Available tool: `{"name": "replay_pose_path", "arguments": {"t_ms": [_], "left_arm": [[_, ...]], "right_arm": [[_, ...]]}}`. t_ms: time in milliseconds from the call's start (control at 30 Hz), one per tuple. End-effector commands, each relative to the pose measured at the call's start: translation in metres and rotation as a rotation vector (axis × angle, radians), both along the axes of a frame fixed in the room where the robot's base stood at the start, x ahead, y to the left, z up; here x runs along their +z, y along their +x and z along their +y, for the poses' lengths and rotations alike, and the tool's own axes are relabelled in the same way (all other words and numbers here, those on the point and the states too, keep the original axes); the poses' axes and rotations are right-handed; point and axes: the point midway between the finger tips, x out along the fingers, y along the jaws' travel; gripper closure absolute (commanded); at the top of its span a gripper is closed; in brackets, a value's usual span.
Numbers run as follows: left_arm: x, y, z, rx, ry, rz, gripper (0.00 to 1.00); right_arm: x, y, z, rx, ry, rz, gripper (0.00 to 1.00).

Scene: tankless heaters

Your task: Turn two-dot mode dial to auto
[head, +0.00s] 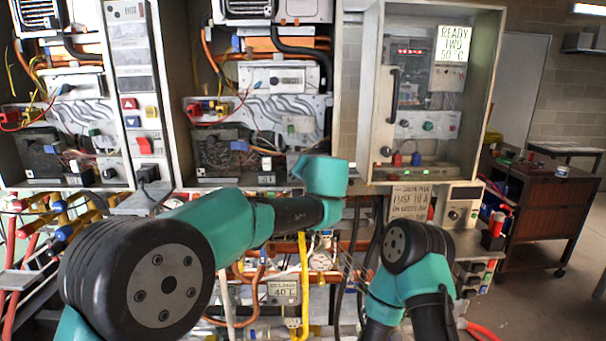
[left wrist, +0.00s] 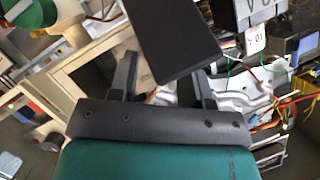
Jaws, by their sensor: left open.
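I cannot make out which dial carries two dots. Candidate knobs in the head view are a black knob (head: 109,173) low on the left panel, a dark knob (head: 386,151) low in the right cabinet, and a round knob (head: 453,215) on the small box below that cabinet. My left arm reaches to the middle of the head view, where its gripper is hidden behind the teal wrist. In the left wrist view my left gripper (left wrist: 163,66) is open, its two fingers apart. A dark flat block (left wrist: 177,42) shows between and beyond them; contact is unclear. My right gripper is out of view.
Open heater cabinets stand across the back.

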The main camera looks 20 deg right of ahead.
Motion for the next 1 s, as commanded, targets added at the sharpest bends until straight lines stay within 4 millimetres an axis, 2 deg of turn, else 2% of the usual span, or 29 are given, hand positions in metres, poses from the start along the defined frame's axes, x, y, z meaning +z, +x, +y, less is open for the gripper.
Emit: {"name": "replay_pose_path", "arguments": {"t_ms": [100,200,533,900,1000], "left_arm": [[-0.005,0.015,0.0,0.001,-0.002,0.001,0.56],[-0.007,0.022,0.0,0.001,-0.001,0.001,0.56],[-0.008,0.024,0.0,0.0,-0.001,0.0,0.56],[-0.008,0.024,0.0,0.0,-0.001,0.0,0.9],[-0.008,0.024,0.0,0.0,-0.002,0.001,0.9]], "right_arm": [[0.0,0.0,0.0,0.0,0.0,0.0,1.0],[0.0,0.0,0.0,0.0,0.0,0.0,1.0],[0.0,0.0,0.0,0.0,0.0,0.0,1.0],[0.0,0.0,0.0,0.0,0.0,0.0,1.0],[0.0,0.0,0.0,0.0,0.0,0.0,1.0]]}}
